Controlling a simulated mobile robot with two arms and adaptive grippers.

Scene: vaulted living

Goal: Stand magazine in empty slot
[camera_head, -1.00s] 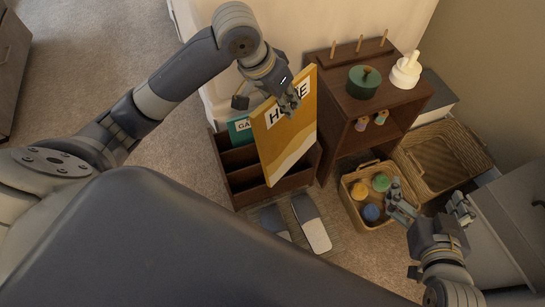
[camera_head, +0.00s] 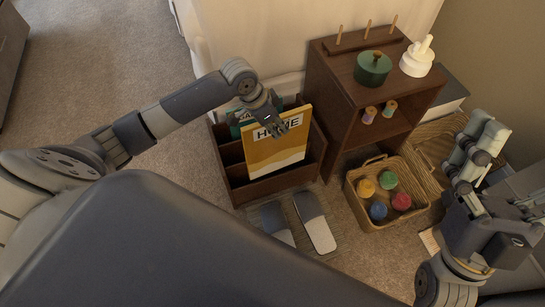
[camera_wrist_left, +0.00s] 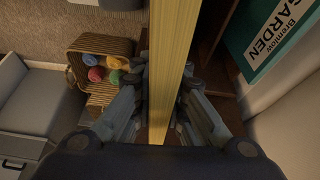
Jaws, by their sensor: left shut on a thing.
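The yellow magazine (camera_head: 275,152), with "HOME" on its cover, is upright in or just over the dark wooden rack (camera_head: 236,177). My left gripper (camera_head: 280,130) is shut on its top edge. In the left wrist view the magazine (camera_wrist_left: 172,60) runs edge-on between the fingers (camera_wrist_left: 164,100). A teal magazine (camera_head: 241,117) stands in the rear slot of the rack; it also shows in the left wrist view (camera_wrist_left: 275,35). How deep the yellow magazine's lower edge sits is hard to tell. My right gripper (camera_head: 484,140) is at the right, its fingers apart and empty.
A brown cabinet (camera_head: 338,105) stands right of the rack, with a green pot (camera_head: 373,68) and a white object (camera_head: 417,58) on top. A yarn basket (camera_head: 364,217) sits in front of it. Slippers (camera_head: 318,225) lie before the rack.

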